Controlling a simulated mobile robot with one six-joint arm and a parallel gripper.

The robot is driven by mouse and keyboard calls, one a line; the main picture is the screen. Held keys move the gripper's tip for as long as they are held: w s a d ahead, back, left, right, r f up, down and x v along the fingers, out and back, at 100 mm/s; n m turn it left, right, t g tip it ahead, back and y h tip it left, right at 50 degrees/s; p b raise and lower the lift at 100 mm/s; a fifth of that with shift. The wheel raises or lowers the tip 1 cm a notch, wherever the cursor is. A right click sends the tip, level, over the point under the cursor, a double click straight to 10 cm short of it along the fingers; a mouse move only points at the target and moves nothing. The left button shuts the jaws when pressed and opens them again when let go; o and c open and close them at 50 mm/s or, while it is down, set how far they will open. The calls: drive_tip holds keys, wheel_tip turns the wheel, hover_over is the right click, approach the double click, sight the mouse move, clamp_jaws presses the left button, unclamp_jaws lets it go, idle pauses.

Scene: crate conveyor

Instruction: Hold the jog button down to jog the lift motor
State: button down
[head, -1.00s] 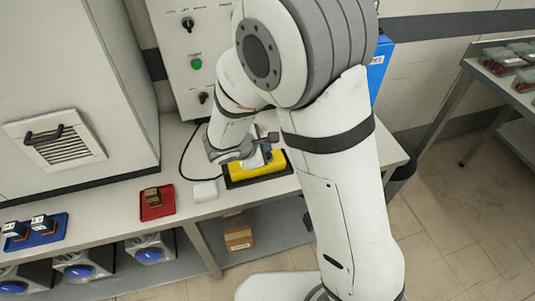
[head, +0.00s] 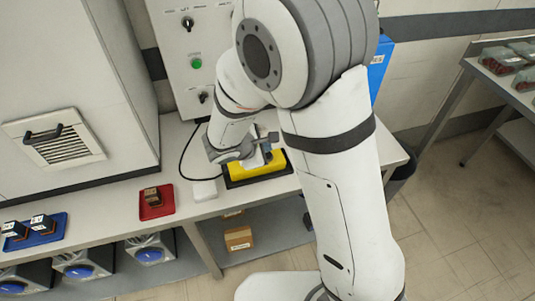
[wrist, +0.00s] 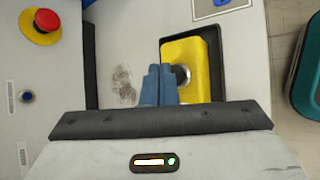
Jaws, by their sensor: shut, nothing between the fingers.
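A yellow control box (head: 262,167) lies in a black holder (head: 288,168) on the bench. In the wrist view the yellow box (wrist: 203,62) carries a round grey button (wrist: 183,75), partly hidden by my right finger. It appears to be the jog button. My gripper (wrist: 160,68) is shut and empty, its two blue fingers together at the left edge of the box beside the button. I cannot tell whether a fingertip touches the button. In the head view my gripper (head: 266,154) is low over the box, and my arm hides part of the scene.
A grey cabinet (head: 183,58) with a green button and knobs stands behind. A white block (head: 205,190), red tray (head: 157,211) and blue tray (head: 52,238) sit on the bench.

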drive_tip(key=shift+f+b, duration=0.4)
drive_tip(key=shift+b, duration=0.05)
drive_tip(key=shift+f+b, duration=0.4)
drive_tip(key=shift+b, duration=0.1)
idle(0.6)
idle(2.5)
drive_tip(key=shift+r+p, duration=0.55)
drive_tip(key=shift+r, duration=0.35)
drive_tip(key=shift+r, duration=0.1)
wheel_tip(320, 180, up, 5)
drive_tip(key=p, duration=0.3)
idle(0.4)
